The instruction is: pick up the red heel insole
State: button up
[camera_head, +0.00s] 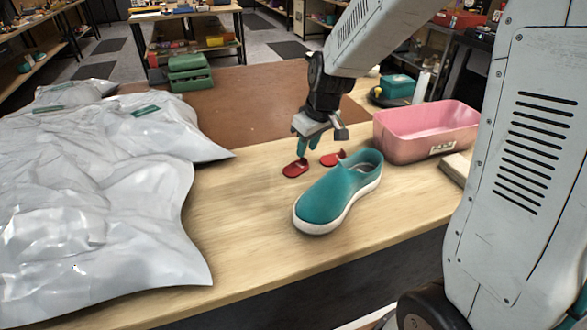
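Two small red heel insoles lie on the wooden table behind the sneaker: one on the left (295,168) and one on the right (332,159), partly behind the sneaker's opening. The teal sneaker (335,195) with a white sole stands upright in front of them. My gripper (308,146) points down above the insoles, nearest the left one. Its teal fingertips look slightly apart, with nothing seen between them. They appear to be a little above the left insole, though the exact gap is hard to judge.
A pink bin (420,135) stands right of the sneaker. Crumpled silvery-white bags (90,200) cover the table's left side. A brown mat (240,105) lies behind, with green boxes (190,75) at its back. The wood left of the sneaker is clear.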

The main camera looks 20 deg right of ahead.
aim_at(296, 166)
jog(key=x, duration=0.3)
jog(key=shift+a+f, duration=0.1)
jog(key=shift+f, duration=0.25)
grip_shut()
